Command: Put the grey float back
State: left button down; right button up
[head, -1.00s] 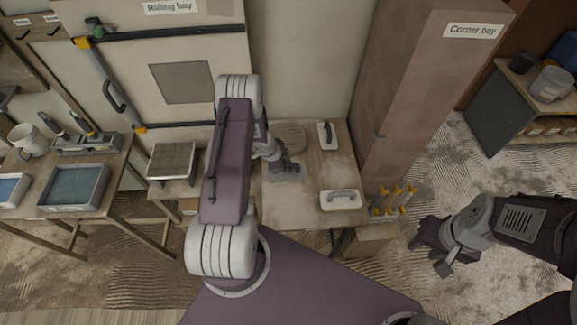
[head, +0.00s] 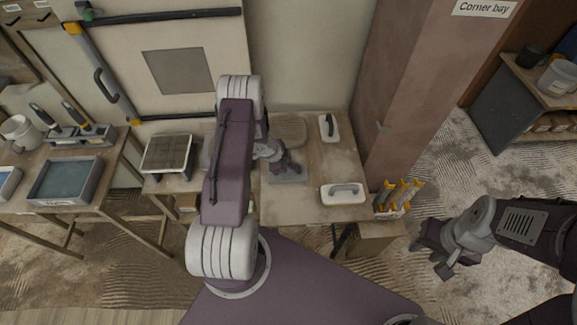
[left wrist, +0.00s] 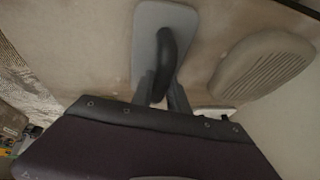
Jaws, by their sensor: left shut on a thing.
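The grey float (head: 289,176) is a flat grey plate with a dark handle, over the middle bench. In the left wrist view the grey float (left wrist: 146,38) lies beyond my fingers, its handle running toward them. My left gripper (head: 284,166) is shut on that handle; in the left wrist view its fingertips (left wrist: 163,98) sit on both sides of the handle. I cannot tell whether the plate touches the bench. My right gripper (head: 436,260) is empty off the bench's right side, its fingers apart.
A tan ribbed oval pad (head: 290,128) lies behind the float. A brown column (head: 408,80) rises at the right. Yellow-handled tools (head: 398,196) stand at the bench's right edge.

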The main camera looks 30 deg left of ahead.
pick_arm(q)
jog(key=shift+f, duration=0.2)
jog(key=c, duration=1.2)
grip_release()
jog(key=p+v, duration=0.6)
jog(key=v, duration=0.2)
